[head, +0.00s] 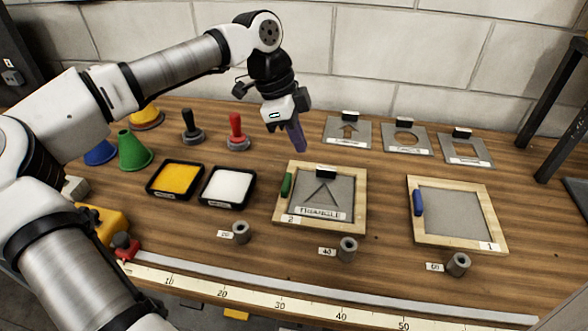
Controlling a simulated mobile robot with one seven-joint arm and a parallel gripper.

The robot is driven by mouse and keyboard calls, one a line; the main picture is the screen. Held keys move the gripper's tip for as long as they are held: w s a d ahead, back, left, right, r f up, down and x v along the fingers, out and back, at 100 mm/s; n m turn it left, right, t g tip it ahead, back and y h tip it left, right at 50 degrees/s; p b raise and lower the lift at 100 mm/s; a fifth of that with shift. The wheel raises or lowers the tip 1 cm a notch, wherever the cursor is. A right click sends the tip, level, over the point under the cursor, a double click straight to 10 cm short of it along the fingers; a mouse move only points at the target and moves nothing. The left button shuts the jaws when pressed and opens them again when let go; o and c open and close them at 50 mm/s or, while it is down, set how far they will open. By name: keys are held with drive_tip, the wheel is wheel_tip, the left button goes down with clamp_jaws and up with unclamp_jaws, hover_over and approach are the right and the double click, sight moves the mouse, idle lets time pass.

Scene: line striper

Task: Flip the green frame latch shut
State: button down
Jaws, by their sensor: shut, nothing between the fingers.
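The green frame latch (286,185) sits on the left rail of the wooden frame (346,228) marked 2. It lies roughly along that rail; I cannot tell from here whether it is fastened. A grey stencil plate (340,183) with a black grip tab and a label lies inside the frame. My gripper (299,147) has purple fingers pointing down and is shut and empty. It hangs above the table, just behind the frame's far left corner in the picture, apart from the latch.
A second frame (470,246) marked 1 with a blue latch (418,203) lies to the right. Yellow (176,179) and white (229,187) trays lie left, with red (237,131) and black (191,127) handled tools behind. Grey cylinders (347,250) stand in front.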

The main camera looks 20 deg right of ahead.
sight(287, 185)
drive_tip(key=p+x, duration=0.2)
drive_tip(key=x, duration=0.7)
drive_tip(key=shift+d+f, duration=0.1)
drive_tip(key=shift+w+f+p, duration=0.15)
drive_tip(key=shift+f+p, duration=0.1)
drive_tip(key=shift+p, duration=0.4)
drive_tip(key=w+a, duration=0.1)
drive_tip(key=a+p, duration=0.1)
drive_tip(key=a, duration=0.1)
drive_tip(key=shift+w+a+f, duration=0.1)
drive_tip(key=shift+w, duration=0.3)
